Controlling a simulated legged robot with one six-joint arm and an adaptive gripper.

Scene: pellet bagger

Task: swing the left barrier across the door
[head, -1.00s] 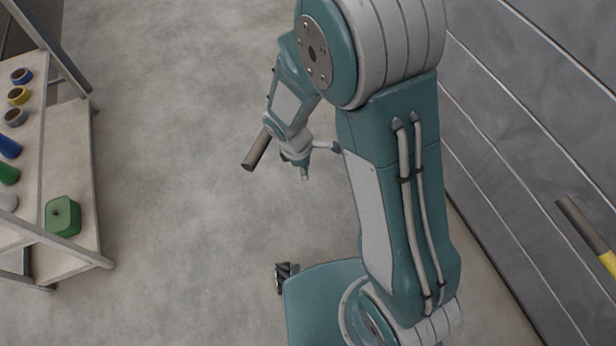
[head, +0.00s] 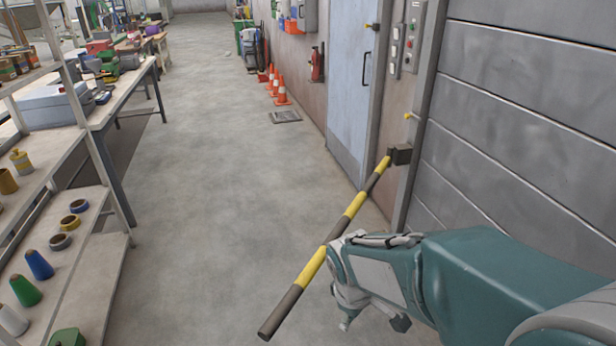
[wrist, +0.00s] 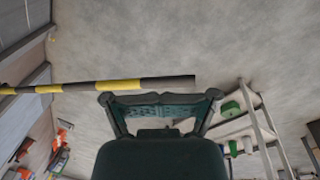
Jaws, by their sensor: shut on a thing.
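The left barrier (head: 310,265) is a black-and-yellow striped pole. It runs from a dark bracket (head: 400,154) on the wall beside the door out over the floor, its dark free end toward me. The door (head: 352,85) is pale blue and closed, in the right wall beyond the bracket; the pole sticks out from the wall rather than lying along the door. My gripper (head: 335,262) is shut on the pole in its outer part; my wrist hides part of the grip. In the wrist view the pole (wrist: 118,85) passes just beyond my gripper (wrist: 160,98).
Shelves (head: 60,285) with spools and a workbench (head: 100,110) stand along the left. Orange cones (head: 281,90) and a floor grate (head: 285,116) lie farther along the wall. A grey panelled wall (head: 530,120) is close on my right. The floor between is clear.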

